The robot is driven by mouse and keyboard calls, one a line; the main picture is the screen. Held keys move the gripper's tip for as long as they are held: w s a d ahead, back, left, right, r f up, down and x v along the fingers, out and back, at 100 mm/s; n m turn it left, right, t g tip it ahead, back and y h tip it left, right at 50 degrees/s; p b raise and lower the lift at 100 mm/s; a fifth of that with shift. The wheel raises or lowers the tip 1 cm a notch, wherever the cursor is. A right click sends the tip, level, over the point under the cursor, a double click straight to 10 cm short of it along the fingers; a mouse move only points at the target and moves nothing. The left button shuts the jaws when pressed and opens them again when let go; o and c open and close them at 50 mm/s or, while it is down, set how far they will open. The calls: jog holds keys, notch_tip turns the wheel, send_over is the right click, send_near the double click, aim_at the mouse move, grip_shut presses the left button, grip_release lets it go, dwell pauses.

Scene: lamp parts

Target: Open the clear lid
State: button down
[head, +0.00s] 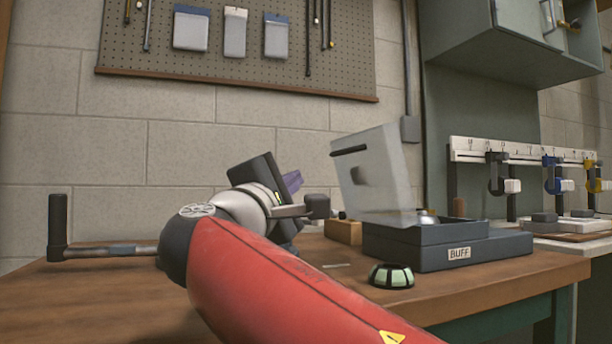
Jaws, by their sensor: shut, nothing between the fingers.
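The clear lid (377,178) is a see-through panel with a dark strip near its upper left edge. It stands raised and steeply tilted above the dark grey box (405,249) labelled BUFF. The box top is uncovered toward the right, and a shiny rounded thing (427,219) shows partly inside. My gripper (318,206) is left of the lid, at about the height of its lower part. Its fingers are shut with nothing visible held. A gap shows between it and the lid in this view, but their depth separation is hard to judge.
A small dark-and-pale green round part (391,276) sits on the wooden bench (490,287) before the box. A wooden block (343,232) is behind my gripper. A black-handled crank (58,228) stands at left. Racked tools (505,180) are at right. The front bench is largely clear.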

jog(key=p, duration=0.1)
send_near(354, 140)
jog(key=w+a+f, duration=0.2)
jog(key=w+a, duration=0.2)
jog(key=shift+w+d+r, duration=0.2)
jog(key=shift+w+d, duration=0.1)
jog(key=shift+d, duration=0.25)
jog(key=shift+w+d+r, duration=0.15)
jog(key=shift+w+d, duration=0.15)
jog(key=shift+d, duration=0.45)
jog(key=shift+r, duration=0.1)
jog(key=d+r+m+g+p, duration=0.1)
jog(key=d+r+p, duration=0.1)
jog(key=p, duration=0.1)
jog(key=w+d+r+m+g+p, duration=0.1)
jog(key=d+r+p, duration=0.1)
jog(key=p, duration=0.2)
jog(key=shift+w+m, duration=0.25)
jog(key=shift+m, duration=0.05)
jog(key=shift+w+d, duration=0.15)
jog(key=shift+d, duration=0.15)
jog(key=shift+a+f, duration=0.1)
jog(key=shift+a, duration=0.05)
